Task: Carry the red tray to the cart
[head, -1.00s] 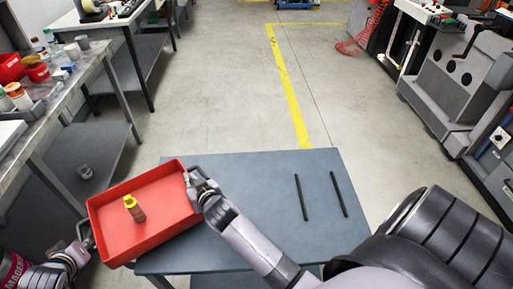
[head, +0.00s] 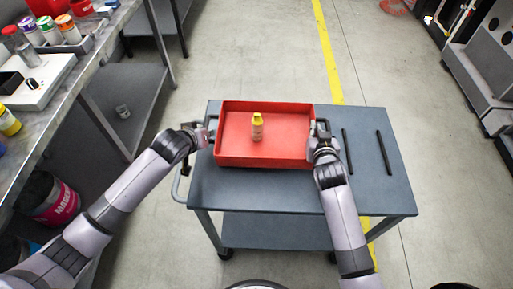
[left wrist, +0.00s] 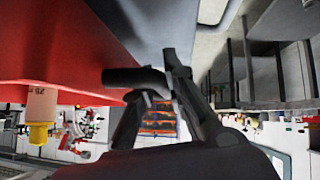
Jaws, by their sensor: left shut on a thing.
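The red tray (head: 265,157) is over the left and middle part of the grey cart's top (head: 290,190), inside its edges. I cannot tell if it rests on the top or hangs just above. A small bottle with a yellow cap (head: 257,128) stands upright in the tray. My left gripper (head: 207,136) is shut on the tray's left handle; the left wrist view shows the dark handle (left wrist: 135,77) between its fingers (left wrist: 160,90). My right gripper (head: 318,132) is at the right handle and appears shut on it, its fingers partly hidden by the wrist.
Two black bars (head: 384,152) lie on the cart's right side. A workbench (head: 85,45) with jars and a white box stands at the left. A magenta-labelled bucket (head: 50,198) is on the floor below it. A machine (head: 485,65) stands at upper right. Floor beyond the cart is clear.

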